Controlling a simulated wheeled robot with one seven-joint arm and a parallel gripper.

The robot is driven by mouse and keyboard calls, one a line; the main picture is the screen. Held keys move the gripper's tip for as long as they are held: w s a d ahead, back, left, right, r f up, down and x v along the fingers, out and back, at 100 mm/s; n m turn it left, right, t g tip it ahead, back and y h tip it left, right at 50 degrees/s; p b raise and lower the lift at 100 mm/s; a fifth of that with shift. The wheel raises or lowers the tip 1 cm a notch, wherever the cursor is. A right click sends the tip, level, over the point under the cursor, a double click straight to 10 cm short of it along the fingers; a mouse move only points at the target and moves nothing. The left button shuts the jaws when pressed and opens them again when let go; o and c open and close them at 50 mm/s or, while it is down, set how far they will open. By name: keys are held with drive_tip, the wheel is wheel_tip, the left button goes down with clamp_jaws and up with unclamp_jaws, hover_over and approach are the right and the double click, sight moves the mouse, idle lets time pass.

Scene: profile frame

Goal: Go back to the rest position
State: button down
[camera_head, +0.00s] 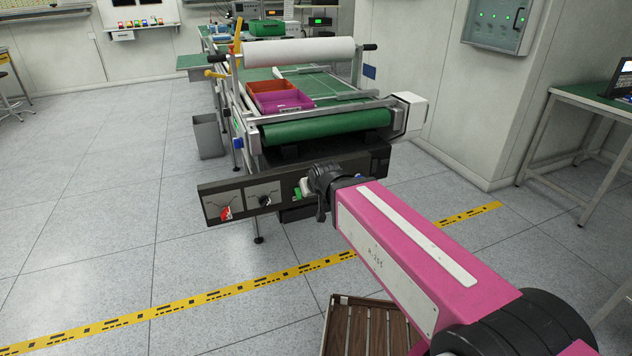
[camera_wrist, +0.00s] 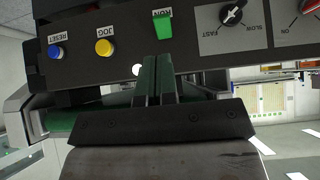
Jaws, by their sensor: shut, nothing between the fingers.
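My gripper (camera_head: 318,190) is at the right half of the black control panel (camera_head: 240,186) on the conveyor's near end. In the wrist view, which shows the panel upside down, the gripper fingers (camera_wrist: 159,62) are together and hold nothing. Their tips are just beside the green RUN switch (camera_wrist: 162,24); I cannot tell whether they touch the panel. My pink arm reaches in from the lower right of the head view.
The panel also carries a blue RESET button (camera_wrist: 56,52), a yellow JOG button (camera_wrist: 104,47), a speed knob (camera_wrist: 232,14) and a red switch (camera_head: 226,213). Orange (camera_head: 272,88) and purple (camera_head: 284,103) bins sit on the conveyor. A slatted wooden crate (camera_head: 372,328) is below my arm.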

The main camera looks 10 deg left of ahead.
drive_tip(key=s+d+f+m+g+h, duration=0.1)
drive_tip(key=d+f, duration=0.4)
drive_tip(key=d, duration=0.6)
drive_tip(key=s+d+f+m+g+h, duration=0.1)
drive_tip(key=d+f+m+g, duration=0.2)
drive_tip(key=d, duration=0.9)
drive_tip(key=d+f+m+g+h, duration=0.2)
drive_tip(key=d+f, duration=0.5)
drive_tip(key=d, duration=0.4)
drive_tip(key=shift+s+d+g, duration=0.25)
drive_tip(key=shift+s+g, duration=0.15)
drive_tip(key=shift+g, duration=0.1)
